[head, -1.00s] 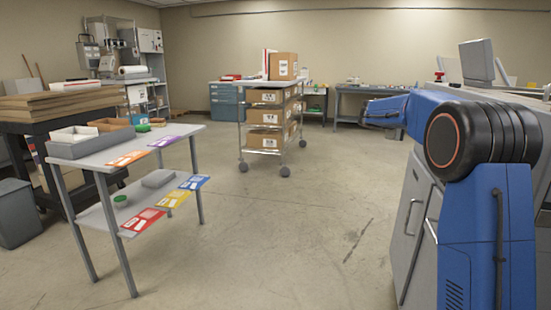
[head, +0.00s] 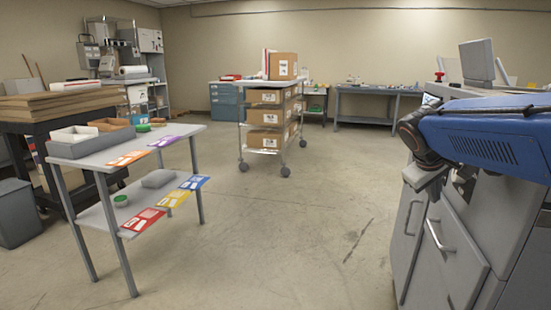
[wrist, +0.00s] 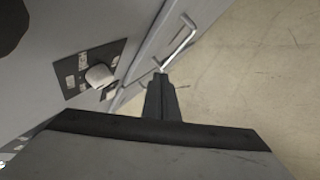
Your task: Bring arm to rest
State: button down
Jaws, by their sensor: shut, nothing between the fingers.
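My gripper (wrist: 160,80) shows in the wrist view with its dark fingers together and nothing between them. The fingers are close to the edge of a grey cabinet front, near a metal bar handle (wrist: 180,42); whether they touch it I cannot tell. In the head view my blue arm reaches in from the right edge, and its dark wrist joint is in front of the grey machine cabinet (head: 405,240). The gripper's fingers are hard to make out there.
A dark panel with a pale knob (wrist: 98,75) is left of the fingers. A two-level table (head: 95,158) with trays and coloured cards stands at left. A wheeled cart (head: 241,120) with boxes stands mid-room. The floor (head: 290,235) between table and cabinet is clear.

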jog(key=s+a+f+m+y, duration=0.1)
jog(key=s+a+f, duration=0.3)
jog(key=s, duration=0.4)
jog(key=s+a+f+m+y, duration=0.1)
jog(key=s+a+f+y, duration=0.2)
jog(key=s+f, duration=0.3)
jog(key=s+a+f+m+y, duration=0.1)
jog(key=s+a+f, duration=0.4)
jog(key=s, duration=0.5)
jog(key=shift+s+a+y, duration=0.25)
jog(key=shift+a+y, duration=0.1)
jog(key=shift+y, duration=0.15)
